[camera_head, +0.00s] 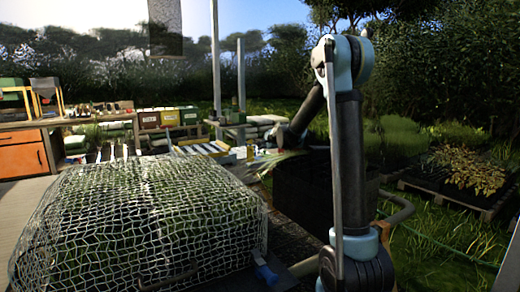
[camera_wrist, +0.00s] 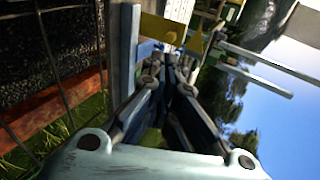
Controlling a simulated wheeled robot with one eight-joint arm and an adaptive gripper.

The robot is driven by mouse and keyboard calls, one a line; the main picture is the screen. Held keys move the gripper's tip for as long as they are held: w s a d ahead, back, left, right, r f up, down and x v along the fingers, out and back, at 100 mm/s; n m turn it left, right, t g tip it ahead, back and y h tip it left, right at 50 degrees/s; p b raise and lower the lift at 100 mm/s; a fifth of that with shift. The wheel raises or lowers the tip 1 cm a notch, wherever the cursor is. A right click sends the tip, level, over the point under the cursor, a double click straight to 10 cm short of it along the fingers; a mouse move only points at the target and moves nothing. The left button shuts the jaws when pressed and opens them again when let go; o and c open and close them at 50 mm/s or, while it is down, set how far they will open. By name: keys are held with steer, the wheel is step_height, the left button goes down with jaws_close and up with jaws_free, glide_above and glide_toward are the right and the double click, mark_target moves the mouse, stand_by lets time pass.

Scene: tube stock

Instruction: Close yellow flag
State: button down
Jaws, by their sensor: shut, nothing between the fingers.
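A yellow flag-like plate (camera_wrist: 160,28) shows in the wrist view just beyond my fingertips, with a pointed yellow part at its right. A pale panel stands behind it. My gripper (camera_wrist: 174,66) points at the plate with its fingers together and nothing between them. The fingertips overlap the plate's lower edge in the picture; I cannot tell whether they touch it. In the head view a small yellow thing (camera_head: 250,153) shows past the mesh; I cannot tell if it is the same flag. My gripper is not clearly seen there.
A wire-mesh cover (camera_head: 140,225) fills the front left. A dark box (camera_head: 303,190) stands behind my arm. A bench with an orange drawer (camera_head: 22,158) is at the far left. A pallet of plants (camera_head: 465,175) lies at the right. Wire bars and a reddish beam (camera_wrist: 55,108) are close left in the wrist view.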

steer(key=r+x, duration=0.1)
steer(key=x, duration=1)
steer(key=shift+w, duration=0.35)
steer(key=shift+f, duration=0.1)
